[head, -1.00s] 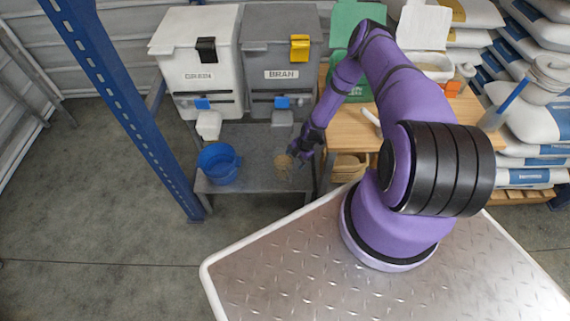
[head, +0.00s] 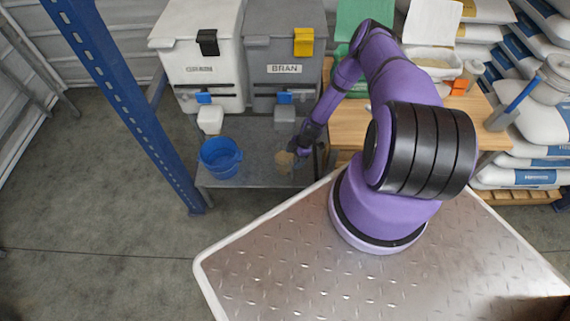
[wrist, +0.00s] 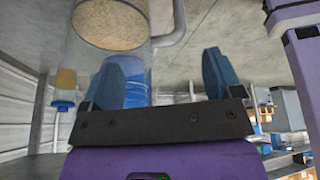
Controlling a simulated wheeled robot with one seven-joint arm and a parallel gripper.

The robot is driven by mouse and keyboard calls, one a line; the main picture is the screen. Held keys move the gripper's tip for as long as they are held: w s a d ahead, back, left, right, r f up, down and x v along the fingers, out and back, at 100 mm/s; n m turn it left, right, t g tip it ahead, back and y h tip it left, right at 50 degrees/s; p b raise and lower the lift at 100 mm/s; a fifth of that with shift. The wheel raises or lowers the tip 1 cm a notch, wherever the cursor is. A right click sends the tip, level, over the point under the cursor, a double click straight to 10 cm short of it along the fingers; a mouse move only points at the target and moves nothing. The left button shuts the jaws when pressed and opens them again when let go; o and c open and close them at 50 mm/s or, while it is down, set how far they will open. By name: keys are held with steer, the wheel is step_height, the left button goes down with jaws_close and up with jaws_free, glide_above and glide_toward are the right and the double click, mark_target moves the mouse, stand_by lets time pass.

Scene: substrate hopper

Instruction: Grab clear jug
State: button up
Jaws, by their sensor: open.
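The clear jug (head: 284,163) with tan contents stands on the low grey shelf in front of the BRAN bin. In the wrist view the clear jug (wrist: 108,50) is at the upper left, with its tan contents and a curved handle at its right side. My gripper (head: 300,150) is beside the jug at its right in the head view. In the wrist view my gripper (wrist: 168,80) is open, with both fingers apart. The left finger overlaps the jug's lower part in the picture. I cannot tell whether it touches. Nothing is visibly held.
A blue bucket (head: 221,158) stands left of the jug on the metal shelf (head: 250,182). The white bin (head: 203,62) and grey BRAN bin (head: 284,85) stand behind. A blue post (head: 135,115) rises at left. A wooden bench (head: 350,125) is at right.

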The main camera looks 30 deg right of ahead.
mark_target(290, 164)
steer(key=shift+s+x, duration=0.15)
steer(key=shift+x, duration=1.35)
steer(key=shift+s+x, duration=0.15)
steer(key=shift+x, duration=1.4)
jaws_close()
steer(key=shift+r, duration=0.15)
